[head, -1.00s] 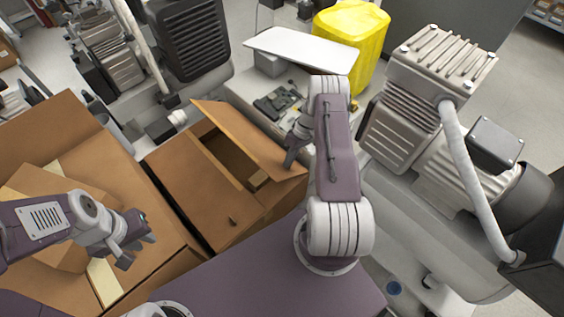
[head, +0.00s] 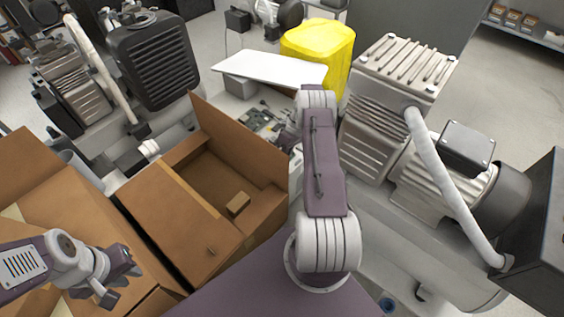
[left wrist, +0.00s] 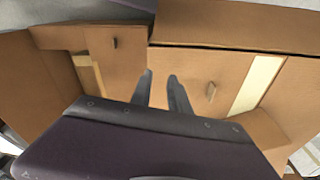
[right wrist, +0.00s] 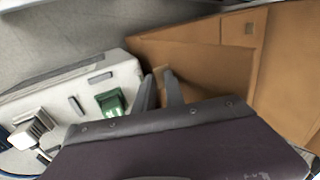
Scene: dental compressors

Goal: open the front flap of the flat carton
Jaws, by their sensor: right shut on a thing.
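The brown flat carton (head: 255,222) stands mid-view in the head view, partly open. Its far flap (head: 240,140) stands raised, nearly upright, while the near-left panel (head: 175,208) lies flat. A small brown block (head: 238,204) shows inside. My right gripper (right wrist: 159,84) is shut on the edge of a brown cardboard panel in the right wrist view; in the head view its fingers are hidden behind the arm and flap. My left gripper (head: 118,278) hangs over the brown cardboard at lower left. In the left wrist view its fingers (left wrist: 160,76) are apart and empty.
A larger open carton (head: 35,165) stands at left. A compressor (head: 390,110) with a white hose fills the right, and another (head: 155,60) stands at back left.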

